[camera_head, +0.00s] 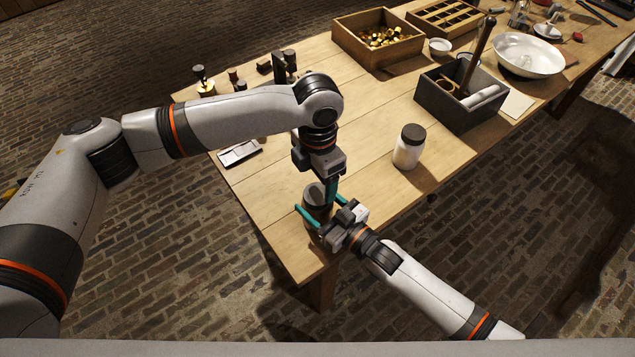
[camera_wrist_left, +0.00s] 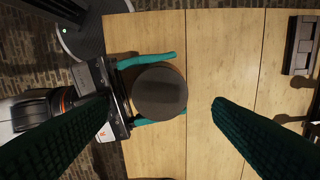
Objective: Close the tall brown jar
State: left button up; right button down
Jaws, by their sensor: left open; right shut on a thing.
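The tall brown jar (camera_head: 315,214) stands near the front corner of the wooden table, partly hidden by my grippers. In the left wrist view a dark, flat round lid (camera_wrist_left: 159,92) covers its top, seen from above; I cannot tell whether it is fully seated. My right gripper (camera_head: 319,205) is shut on the jar, with one teal finger on each side. My left gripper (camera_head: 329,188) points down over the jar.
A white jar with a dark lid (camera_head: 408,147) stands to the right. Behind are a dark grey box (camera_head: 462,112) with tools, a wooden box (camera_head: 377,60) of brass pieces and a white bowl (camera_head: 529,55). A small metal tray (camera_head: 239,152) lies left. The table's edge is close.

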pick_arm(q)
jog(key=shift+r, duration=0.15)
jog(key=shift+c, duration=0.3)
jog(key=n, duration=0.5)
jog(key=shift+r, duration=0.2)
jog(key=n, duration=0.4)
jog(key=shift+r+n, duration=0.15)
jog(key=shift+n, duration=0.15)
jog(key=n, duration=0.6)
jog(key=shift+d+r+n, duration=0.1)
jog(key=shift+r+n, duration=0.2)
jog(key=n, duration=0.4)
jog(key=shift+r+n, duration=0.2)
jog(key=shift+n, duration=0.1)
jog(key=n, duration=0.6)
jog(key=shift+r+n, duration=0.25)
jog(key=shift+n, duration=0.05)
jog(key=n, duration=0.4)
jog(key=shift+r, duration=0.15)
jog(key=n, duration=0.4)
jog(key=shift+r+n, duration=0.15)
jog(key=shift+n, duration=0.15)
jog(key=n, duration=0.5)
jog(key=shift+r, duration=0.2)
